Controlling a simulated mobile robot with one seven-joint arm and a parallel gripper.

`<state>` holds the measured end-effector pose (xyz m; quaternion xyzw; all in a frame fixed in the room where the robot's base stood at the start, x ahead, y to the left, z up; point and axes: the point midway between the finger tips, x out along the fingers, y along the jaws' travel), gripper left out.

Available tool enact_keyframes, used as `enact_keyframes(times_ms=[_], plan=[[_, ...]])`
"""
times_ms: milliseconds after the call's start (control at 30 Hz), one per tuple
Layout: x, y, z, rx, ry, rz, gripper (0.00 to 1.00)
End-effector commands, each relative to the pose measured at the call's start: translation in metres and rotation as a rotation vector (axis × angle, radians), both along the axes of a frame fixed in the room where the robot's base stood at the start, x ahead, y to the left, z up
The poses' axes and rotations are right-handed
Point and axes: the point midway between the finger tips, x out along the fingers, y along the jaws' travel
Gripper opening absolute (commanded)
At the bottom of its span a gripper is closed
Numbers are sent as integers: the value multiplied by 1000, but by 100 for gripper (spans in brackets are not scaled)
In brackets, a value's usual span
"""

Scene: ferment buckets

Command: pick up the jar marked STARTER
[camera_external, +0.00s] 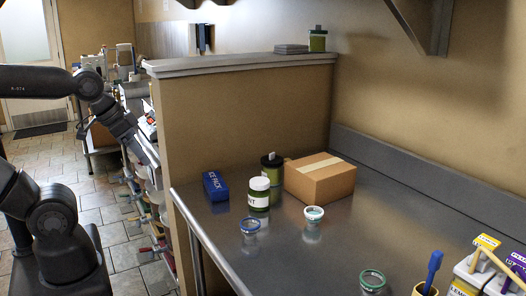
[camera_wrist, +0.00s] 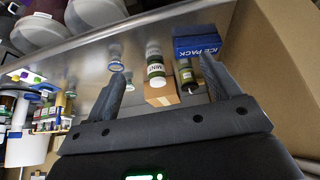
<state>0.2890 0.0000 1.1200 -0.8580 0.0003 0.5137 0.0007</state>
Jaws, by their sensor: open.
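No label in view reads clearly as STARTER. A green jar with a white lid and white label (camera_external: 259,194) stands upright on the steel counter; it also shows in the wrist view (camera_wrist: 156,70), its label word seeming to read MINT. A green jar with a dark lid (camera_external: 272,168) stands behind it, partly hidden; it shows in the wrist view too (camera_wrist: 186,76). Another green jar (camera_external: 317,40) stands on the partition ledge. My gripper (camera_wrist: 165,88) is open and empty, its fingers apart, with the jars beyond them. In the external view my arm is at left, off the counter.
A blue ICE PACK box (camera_external: 215,186) lies left of the jars and a cardboard box (camera_external: 320,178) stands right. Small open-looking containers (camera_external: 250,226) (camera_external: 313,214) (camera_external: 372,281) stand nearer the front. The partition (camera_external: 240,120) rises behind. Cartons (camera_external: 466,278) crowd the right corner.

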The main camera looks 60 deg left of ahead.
Motion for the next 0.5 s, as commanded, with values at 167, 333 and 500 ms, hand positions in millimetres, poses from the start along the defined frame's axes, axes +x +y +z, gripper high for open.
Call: enact_keyframes(times_ms=[167, 333, 500], plan=[[0, 0, 0, 0, 0, 1, 88], [2, 0, 0, 2, -1, -4, 88], [29, 13, 0, 78, -39, -105, 88]])
